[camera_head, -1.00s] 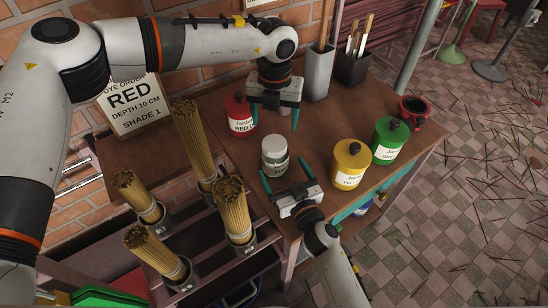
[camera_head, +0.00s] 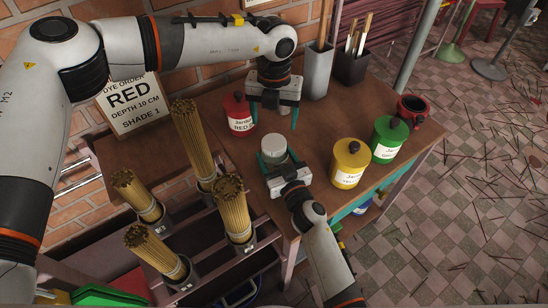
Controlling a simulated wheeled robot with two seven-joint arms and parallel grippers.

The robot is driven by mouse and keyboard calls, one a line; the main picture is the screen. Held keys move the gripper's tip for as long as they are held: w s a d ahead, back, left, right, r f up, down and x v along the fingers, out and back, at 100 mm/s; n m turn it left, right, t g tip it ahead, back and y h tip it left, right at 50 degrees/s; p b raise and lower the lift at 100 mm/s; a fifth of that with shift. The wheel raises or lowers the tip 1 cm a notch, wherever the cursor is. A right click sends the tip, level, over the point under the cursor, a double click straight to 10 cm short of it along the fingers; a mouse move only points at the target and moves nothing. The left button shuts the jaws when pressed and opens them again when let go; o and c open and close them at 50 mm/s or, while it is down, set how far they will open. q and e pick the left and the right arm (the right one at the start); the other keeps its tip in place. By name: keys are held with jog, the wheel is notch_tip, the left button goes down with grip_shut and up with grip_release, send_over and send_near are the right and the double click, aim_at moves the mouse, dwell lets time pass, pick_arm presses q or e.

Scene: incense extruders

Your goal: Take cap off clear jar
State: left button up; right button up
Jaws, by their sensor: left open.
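The clear jar (camera_head: 275,158) with its pale grey-white cap (camera_head: 273,142) stands upright on the brown table. The cap sits on top of the jar. My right gripper (camera_head: 278,157) reaches it from the front, with one green finger on each side of the jar body. Its palm hides the jar's lower front and label, and I cannot tell whether the fingers touch the glass. My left gripper (camera_head: 272,117) is open and empty, pointing down, above and behind the jar. It is apart from the cap.
A red jar (camera_head: 239,115) stands at the back left of the clear jar. A yellow jar (camera_head: 349,164), a green jar (camera_head: 388,139) and a red mug (camera_head: 411,108) stand to the right. Bundles of sticks (camera_head: 234,208) fill holders at the left. The table (camera_head: 325,127) is bare behind the yellow jar.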

aim_at(274, 142)
jog(key=c, duration=0.9)
pick_arm(q)
jog(key=shift+m, duration=0.4)
pick_arm(e)
jog(key=shift+c, duration=0.4)
pick_arm(q)
jog(key=m, duration=0.7)
jog(key=shift+d+m, duration=0.1)
jog(key=shift+m, duration=0.2)
jog(key=m, duration=0.4)
jog(key=shift+m, duration=0.3)
jog(key=m, duration=0.4)
jog(key=shift+m, duration=0.4)
jog(key=m, duration=1.8)
jog(key=shift+f, duration=4)
